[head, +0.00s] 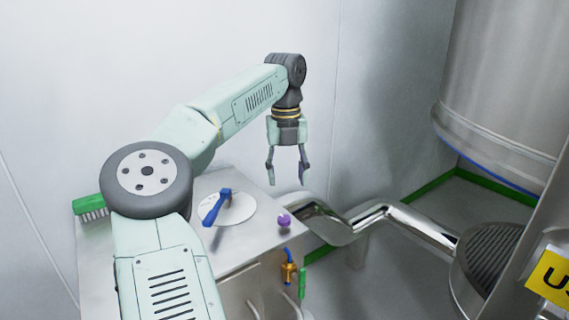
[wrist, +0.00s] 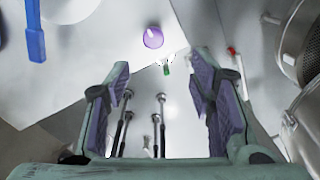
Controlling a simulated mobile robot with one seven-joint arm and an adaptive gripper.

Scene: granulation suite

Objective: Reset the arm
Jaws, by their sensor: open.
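My gripper (head: 287,178) hangs pointing down at the end of my raised arm, above the right edge of a steel cabinet top. Its two fingers are apart with nothing between them. In the wrist view my gripper (wrist: 160,100) also shows open, with its purple-lined pads facing each other. A small purple knob-like piece (head: 284,221) sits at the right edge of the cabinet top, below the gripper and apart from it. It also shows in the wrist view (wrist: 153,38), beyond the fingertips.
The cabinet top (head: 240,242) bears a white disc (head: 240,212) with a blue-handled tool (head: 229,204) and a green brush (head: 89,207). A brass valve with a blue handle (head: 288,264) is on its side. Steel pipe (head: 400,215) and a large vessel (head: 500,80) stand right.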

